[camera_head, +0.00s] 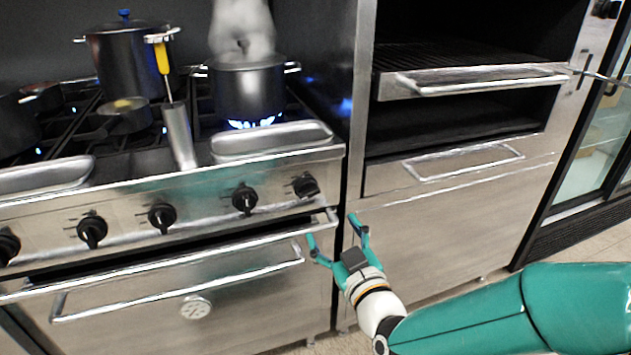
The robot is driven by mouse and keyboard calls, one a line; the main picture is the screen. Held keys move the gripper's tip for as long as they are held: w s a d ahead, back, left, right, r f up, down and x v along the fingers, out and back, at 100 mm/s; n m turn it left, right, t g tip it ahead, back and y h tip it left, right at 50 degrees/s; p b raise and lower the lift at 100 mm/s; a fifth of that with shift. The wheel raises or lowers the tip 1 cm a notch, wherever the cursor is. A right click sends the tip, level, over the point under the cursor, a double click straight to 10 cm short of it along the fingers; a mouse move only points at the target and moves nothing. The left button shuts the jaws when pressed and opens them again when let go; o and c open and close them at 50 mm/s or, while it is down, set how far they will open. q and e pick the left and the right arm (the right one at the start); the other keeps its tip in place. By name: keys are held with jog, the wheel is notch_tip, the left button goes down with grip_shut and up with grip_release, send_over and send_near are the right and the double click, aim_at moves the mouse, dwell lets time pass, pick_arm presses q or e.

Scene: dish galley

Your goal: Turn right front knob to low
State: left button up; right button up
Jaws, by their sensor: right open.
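The stove's front panel carries a row of several black knobs. The rightmost knob (306,186) sits near the panel's right end, and another knob (244,199) is just left of it. The marks on the knobs are too small to read. My right gripper (332,228) is open and empty, with its teal fingers pointing up toward the stove. It is below and slightly right of the rightmost knob, apart from it, near the right end of the oven handle. My left gripper is not in view.
A steaming pot (250,92) stands over blue flames (254,123) at the stove's right. A larger pot (128,62) and a small pan (125,116) stand further left. The oven handle bar (180,259) juts out below the knobs. A steel cabinet (455,225) is on the right.

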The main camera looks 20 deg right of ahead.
aim_at(310, 194)
jog(key=w+p, duration=0.1)
jog(key=w, duration=0.3)
jog(key=w+p, duration=0.2)
jog(key=w, duration=0.2)
jog(key=w+p, duration=0.2)
jog(key=w, duration=0.3)
jog(key=shift+a+f, duration=0.1)
jog(key=shift+a, duration=0.15)
